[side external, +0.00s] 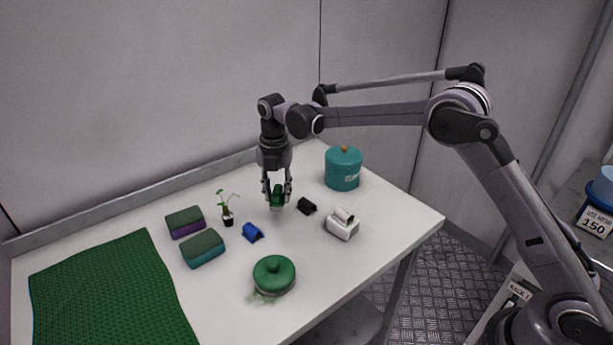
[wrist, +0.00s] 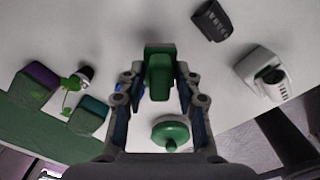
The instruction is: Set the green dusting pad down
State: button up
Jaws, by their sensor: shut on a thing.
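My gripper (side external: 277,200) points straight down over the middle of the white table, its two fingers closed around the green dusting pad (side external: 277,194). In the wrist view the pad (wrist: 159,78) sits between the fingers of my gripper (wrist: 159,88), a lighter rounded part in front of a darker, wider part. The pad's underside is at or close above the tabletop; I cannot tell whether it touches. A small black object (side external: 307,205) lies just to its right and a small blue one (side external: 253,232) to its lower left.
A green knobbed round object (side external: 274,272) stands toward the front. A white device (side external: 342,225) and a teal lidded pot (side external: 343,168) are at right. A potted plant (side external: 228,218), two sponges (side external: 185,222) (side external: 203,248) and a green mat (side external: 110,290) are at left.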

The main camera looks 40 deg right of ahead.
aim_at(277, 205)
jog(key=shift+w+a+f, duration=0.1)
jog(key=shift+a+f, duration=0.15)
jog(key=shift+f, duration=1.9)
jog(key=shift+f, duration=0.15)
jog(key=o, duration=1.1)
jog(key=shift+o, duration=0.2)
